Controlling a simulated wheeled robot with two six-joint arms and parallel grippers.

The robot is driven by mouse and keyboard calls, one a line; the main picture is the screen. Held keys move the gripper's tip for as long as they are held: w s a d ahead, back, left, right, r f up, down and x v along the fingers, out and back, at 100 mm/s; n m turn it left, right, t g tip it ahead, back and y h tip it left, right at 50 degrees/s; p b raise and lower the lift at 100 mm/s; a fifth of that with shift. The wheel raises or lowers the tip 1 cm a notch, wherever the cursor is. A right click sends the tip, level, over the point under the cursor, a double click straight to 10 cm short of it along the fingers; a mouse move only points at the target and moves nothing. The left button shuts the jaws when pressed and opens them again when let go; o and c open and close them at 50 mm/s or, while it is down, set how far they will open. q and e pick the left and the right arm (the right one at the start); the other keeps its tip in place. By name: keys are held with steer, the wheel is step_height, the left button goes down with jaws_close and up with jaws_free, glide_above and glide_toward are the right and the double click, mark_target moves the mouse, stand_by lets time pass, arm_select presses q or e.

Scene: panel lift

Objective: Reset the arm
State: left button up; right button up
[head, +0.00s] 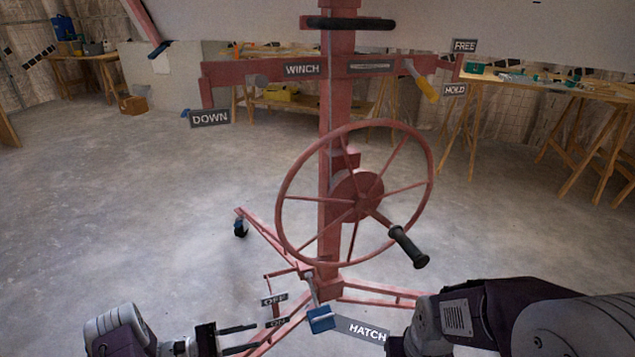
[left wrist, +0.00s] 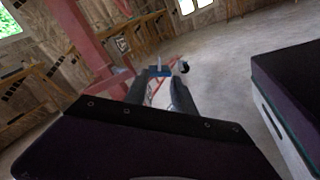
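My left gripper (head: 255,338) is at the bottom of the head view, low in front of the red panel lift (head: 340,90). Its two dark fingers are apart with nothing between them. In the left wrist view the left gripper (left wrist: 159,88) points toward the lift's base and a blue pedal (left wrist: 158,71). My right arm (head: 480,320) comes in from the lower right of the head view; its fingers are out of the picture. The blue pedal beside the HATCH label also shows in the head view (head: 320,319), to the right of the left gripper.
The lift's handwheel (head: 357,195) with its black handle (head: 408,247) stands in the middle. Workbenches (head: 560,85) stand at the back. Concrete floor (head: 110,215) is clear on the left.

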arm_select(q)
steer(key=w+d+r+m+g+y+p, duration=0.1)
steer(key=d+r+m+g, duration=0.25)
steer(key=r, duration=0.25)
steer(key=w+d+r+m+g, duration=0.2)
steer(key=d+r, duration=0.2)
steer(key=r, duration=0.2)
steer(key=s+d+r+m+g+y+p, duration=0.1)
steer(key=s+d+r+m+g+y, duration=0.2)
steer(key=s+d+r+m+y, duration=0.4)
steer(key=s+a+y, duration=0.3)
steer(key=s+y, duration=0.1)
steer(key=s, duration=0.5)
steer(key=a+f+m+t+y, duration=0.2)
steer(key=a+f+t+y, duration=0.3)
steer(key=a, duration=0.5)
step_height(320, 180, up, 38)
steer(key=p, duration=3.8)
steer(key=shift+s+d+n+p, duration=0.15)
steer(key=shift+d+n+p, duration=0.1)
steer(key=shift+n+p, duration=0.15)
arm_select(e)
step_height(320, 180, up, 41)
steer(key=d, duration=0.1)
steer(key=shift+w+d+f, duration=0.15)
steer(key=shift+w+f, duration=0.05)
steer(key=shift+w, duration=0.05)
arm_select(q)
steer(key=shift+g, duration=0.25)
